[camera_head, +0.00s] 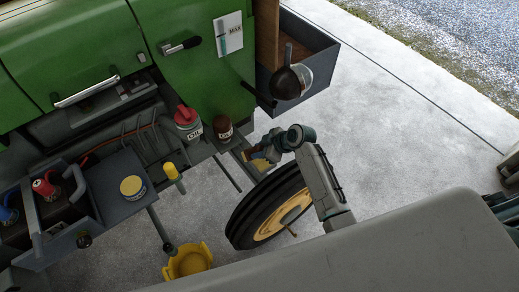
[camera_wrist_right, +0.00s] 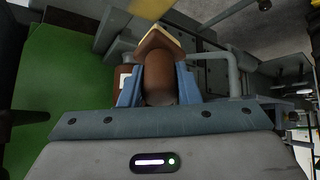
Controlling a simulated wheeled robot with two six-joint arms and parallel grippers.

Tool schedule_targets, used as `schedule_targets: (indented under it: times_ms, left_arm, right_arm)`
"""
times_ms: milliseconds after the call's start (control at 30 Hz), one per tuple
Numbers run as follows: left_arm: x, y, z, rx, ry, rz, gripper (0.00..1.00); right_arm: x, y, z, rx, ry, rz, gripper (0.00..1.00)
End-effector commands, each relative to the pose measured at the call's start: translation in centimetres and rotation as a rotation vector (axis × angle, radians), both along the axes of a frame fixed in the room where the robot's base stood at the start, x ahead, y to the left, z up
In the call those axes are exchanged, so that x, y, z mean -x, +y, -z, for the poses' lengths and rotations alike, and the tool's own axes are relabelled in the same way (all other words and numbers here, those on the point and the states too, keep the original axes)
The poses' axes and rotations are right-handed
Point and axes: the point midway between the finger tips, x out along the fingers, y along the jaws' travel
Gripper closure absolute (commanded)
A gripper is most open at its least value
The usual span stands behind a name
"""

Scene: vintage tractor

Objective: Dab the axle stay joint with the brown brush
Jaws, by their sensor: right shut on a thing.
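My right gripper (camera_head: 262,160) is beside the tractor's front wheel, low in front of the green body. In the right wrist view its blue fingers (camera_wrist_right: 158,88) are shut on the brown brush (camera_wrist_right: 160,75), with the brown handle between them and a pale tip pointing away. In the head view only a small tan part of the brush shows at the fingers. I cannot make out for certain which part is the axle stay joint; several dark rods run below the body. My left gripper is not in view.
A red-topped oil can (camera_head: 188,124) and a dark brown bottle (camera_head: 223,129) stand near the right gripper. A yellow-lidded tin (camera_head: 132,187) sits on a grey shelf, and a yellow basin (camera_head: 188,264) is on the ground. The wheel (camera_head: 262,208) lies just below the gripper.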

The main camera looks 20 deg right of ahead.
Motion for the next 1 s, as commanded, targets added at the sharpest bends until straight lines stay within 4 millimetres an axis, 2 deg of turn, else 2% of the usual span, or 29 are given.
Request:
schedule_targets:
  times_ms: [167, 800, 1000]
  left_arm:
    - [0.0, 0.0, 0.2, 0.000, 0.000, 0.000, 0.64]
    - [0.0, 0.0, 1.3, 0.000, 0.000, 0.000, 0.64]
    - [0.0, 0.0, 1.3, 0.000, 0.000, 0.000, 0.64]
  right_arm:
    - [-0.2, -0.4, 0.0, 0.001, -0.001, 0.000, 0.93]
    - [-1.5, -4.0, 0.2, 0.001, -0.002, 0.001, 0.93]
    - [-1.6, -4.3, 0.1, 0.000, -0.001, 0.001, 0.93]
